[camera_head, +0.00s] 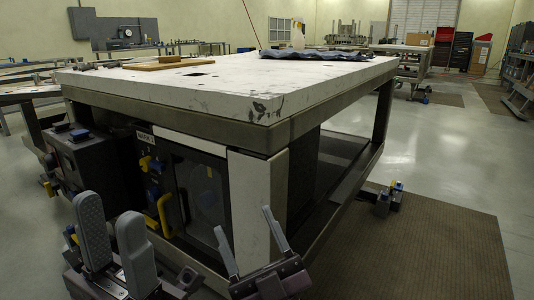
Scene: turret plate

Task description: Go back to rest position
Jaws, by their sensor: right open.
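My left gripper (111,210) is at the lower left, with two grey padded fingers pointing up. A gap shows between the fingers and nothing is in it, so it is open and empty. My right gripper (245,232) is at the bottom centre. Its two thin fingers stand wide apart, open and empty. Both grippers are in front of the near side of a large workbench (215,90) and appear lower than its white top. I cannot tell how far they are from the bench.
A dark machine (200,185) with yellow handles (165,215) sits under the bench, behind my grippers. A wooden board (165,63) and dark cloth (315,55) lie on top. A brown mat (425,245) covers the floor at right. Open floor (450,150) lies beyond.

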